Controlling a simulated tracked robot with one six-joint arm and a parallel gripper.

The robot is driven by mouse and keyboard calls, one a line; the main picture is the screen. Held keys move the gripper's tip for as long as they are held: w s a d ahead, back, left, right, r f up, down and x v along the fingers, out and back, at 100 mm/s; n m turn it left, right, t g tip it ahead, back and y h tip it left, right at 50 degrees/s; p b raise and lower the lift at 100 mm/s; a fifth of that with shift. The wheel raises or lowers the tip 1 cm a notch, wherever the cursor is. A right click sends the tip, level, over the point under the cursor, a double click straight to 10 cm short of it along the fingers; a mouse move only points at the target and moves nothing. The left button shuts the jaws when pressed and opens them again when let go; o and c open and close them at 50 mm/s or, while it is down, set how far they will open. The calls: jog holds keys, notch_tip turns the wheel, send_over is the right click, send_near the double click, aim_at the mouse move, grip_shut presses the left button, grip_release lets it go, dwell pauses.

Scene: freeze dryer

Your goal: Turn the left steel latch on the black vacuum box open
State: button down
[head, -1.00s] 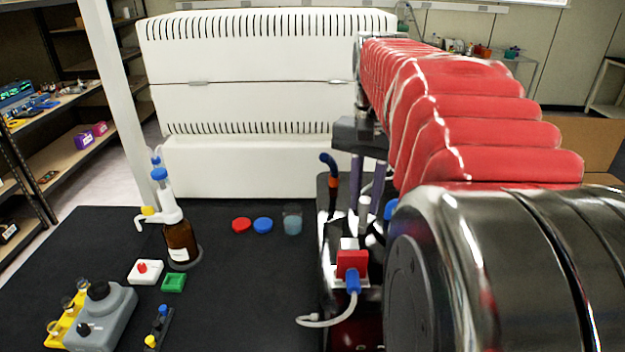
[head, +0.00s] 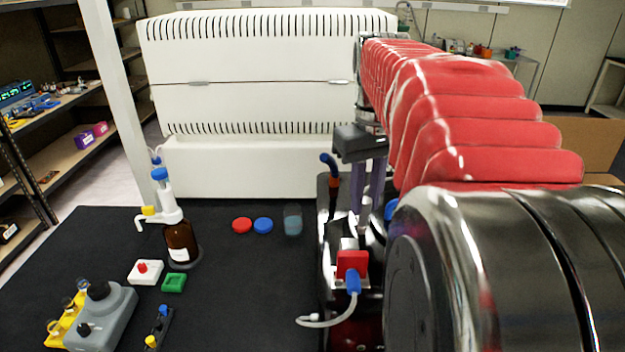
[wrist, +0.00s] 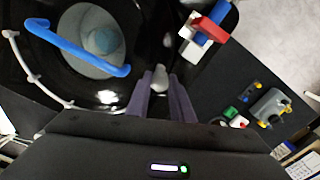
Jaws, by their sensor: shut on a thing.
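The black vacuum box (head: 327,240) stands right of centre on the bench in the head view, partly hidden by my arm. In the wrist view its glossy black top (wrist: 75,60) has a round window. The left steel latch (wrist: 160,77) is a small pale grey piece near the box's edge, between my fingertips. My gripper (wrist: 160,90) has its purple-grey fingers down on both sides of the latch and is shut on it. In the head view my gripper (head: 361,205) points down over the box, and the latch is hard to make out there.
A red valve block (head: 351,263) with a blue fitting and white hose sits just in front of my fingers.

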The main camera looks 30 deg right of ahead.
jog(key=shift+w+r+n, duration=0.1)
jog(key=shift+w+n, duration=0.05)
jog(key=shift+n, duration=0.45)
jog(key=c, duration=1.6)
grip_release()
jog(key=shift+o, duration=0.2)
notch_tip(320, 180, up, 14)
jog(key=shift+f, duration=0.2)
jog(key=shift+a, duration=0.1)
